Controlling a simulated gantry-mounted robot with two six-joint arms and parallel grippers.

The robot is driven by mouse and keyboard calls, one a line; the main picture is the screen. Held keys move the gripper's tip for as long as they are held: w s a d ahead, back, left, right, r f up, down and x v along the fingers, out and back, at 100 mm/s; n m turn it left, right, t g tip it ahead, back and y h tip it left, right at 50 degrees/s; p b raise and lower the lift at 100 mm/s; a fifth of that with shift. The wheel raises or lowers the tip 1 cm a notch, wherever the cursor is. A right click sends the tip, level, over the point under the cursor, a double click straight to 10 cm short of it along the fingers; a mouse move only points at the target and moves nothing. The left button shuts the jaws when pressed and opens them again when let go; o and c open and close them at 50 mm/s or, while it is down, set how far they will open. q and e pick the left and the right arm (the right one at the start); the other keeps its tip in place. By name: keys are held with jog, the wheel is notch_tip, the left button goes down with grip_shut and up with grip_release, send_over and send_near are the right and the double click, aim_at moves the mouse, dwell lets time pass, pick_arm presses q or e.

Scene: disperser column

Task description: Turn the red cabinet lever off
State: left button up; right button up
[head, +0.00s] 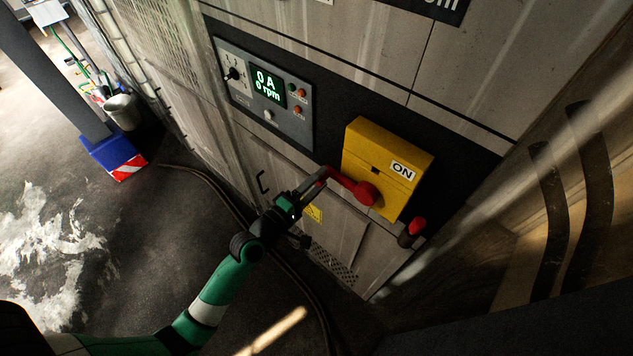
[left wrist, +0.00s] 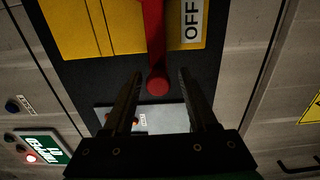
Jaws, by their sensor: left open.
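The red cabinet lever (head: 352,186) sticks out to the left from the lower front of a yellow switch box (head: 388,150), whose ON label shows in the head view. My left gripper (head: 314,184) is at the lever's free end. In the left wrist view, the lever (left wrist: 154,40) points down between the two open fingers of my left gripper (left wrist: 160,74), with its round red end between them and a gap to each side. The OFF label (left wrist: 192,18) shows on the yellow box beside the lever. My right gripper is not in view.
A control panel (head: 297,118) with a green display reading 0 A, 0 rpm sits left of the box. A red and black handle (head: 411,232) sits below it. A grey post with blue base (head: 106,152) and a bucket (head: 123,111) stand at the left. Open floor lies between.

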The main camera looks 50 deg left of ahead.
pick_arm(q)
jog(key=s+d+b, duration=0.2)
jog(key=s, duration=0.9)
jog(key=shift+s+b, duration=0.25)
jog(key=shift+b, duration=0.1)
